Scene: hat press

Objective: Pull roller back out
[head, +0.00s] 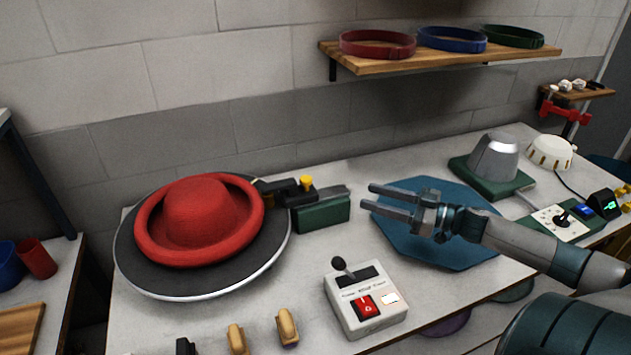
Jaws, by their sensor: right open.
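A red felt hat (198,215) with an upturned brim lies on a round dark turntable (140,270) with a pale rim. Just right of it stands the roller unit, a dark green block (322,215) with a black arm and a yellow knob (306,182). The black arm reaches left to the hat's brim; I cannot tell whether it touches. The roller itself is not clearly visible. My right gripper (369,197) is open and empty, its fingers pointing left, a short gap right of the roller unit. My left gripper is not in view.
A control box (366,310) with a lever and red switch stands in front. A blue mat (450,250) lies under my right arm. A grey metal form (493,158) stands at the back right. Hat bands lie on the wooden shelf (440,62). Wooden-handled tools (287,327) are at the front edge.

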